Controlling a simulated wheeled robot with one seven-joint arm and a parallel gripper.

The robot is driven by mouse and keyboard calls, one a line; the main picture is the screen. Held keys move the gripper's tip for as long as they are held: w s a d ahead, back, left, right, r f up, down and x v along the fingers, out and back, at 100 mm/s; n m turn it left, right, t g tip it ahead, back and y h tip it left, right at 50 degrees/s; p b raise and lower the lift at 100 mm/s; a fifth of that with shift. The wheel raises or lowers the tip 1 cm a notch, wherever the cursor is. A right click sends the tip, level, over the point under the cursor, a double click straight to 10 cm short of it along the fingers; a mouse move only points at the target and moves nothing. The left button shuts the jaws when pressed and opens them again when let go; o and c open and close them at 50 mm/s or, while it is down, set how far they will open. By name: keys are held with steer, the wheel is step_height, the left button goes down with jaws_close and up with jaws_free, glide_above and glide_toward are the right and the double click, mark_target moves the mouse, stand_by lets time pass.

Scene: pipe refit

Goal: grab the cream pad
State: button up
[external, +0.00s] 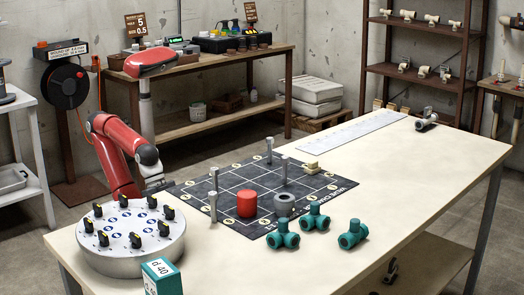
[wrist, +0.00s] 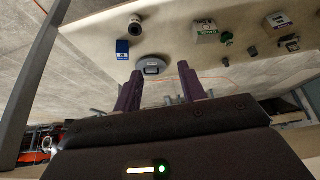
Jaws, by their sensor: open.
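A small cream block (external: 312,168), which looks like the cream pad, lies at the right far side of the dark gridded mat (external: 232,205) on the table in the external view. I cannot make it out in the wrist view. My gripper (wrist: 159,82) shows in the wrist view with its two dark purple fingers apart and nothing between them. In the external view my red arm bends down at the left, beyond the round dial stand, well left of the cream block. The gripper itself cannot be made out there.
A red cylinder (external: 247,203), a grey ring (external: 284,204) and several grey posts stand on the mat. Teal pipe fittings (external: 315,217) lie in front of it. The dial stand (external: 131,248) and a teal box (external: 161,277) occupy the left end. The table's right half is mostly clear.

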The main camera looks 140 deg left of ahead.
steer(key=o, duration=0.4)
steer(key=shift+c, duration=0.2)
step_height(320, 180, up, 28)
steer(key=w+a+r+n+g+y+p, duration=0.1)
steer(key=w+a+r+n+y+p, duration=0.2)
steer(key=w+a+n, duration=0.8)
steer(key=n+g+y+p, duration=0.2)
steer(key=n+g+y, duration=0.1)
steer(key=n, duration=0.2)
glide_toward(312, 161)
steer(key=shift+s+b+x, duration=0.2)
steer(key=shift+b+x, duration=0.1)
steer(key=shift+x, duration=1.25)
steer(key=shift+b+x, duration=0.45)
steer(key=shift+x, duration=3.35)
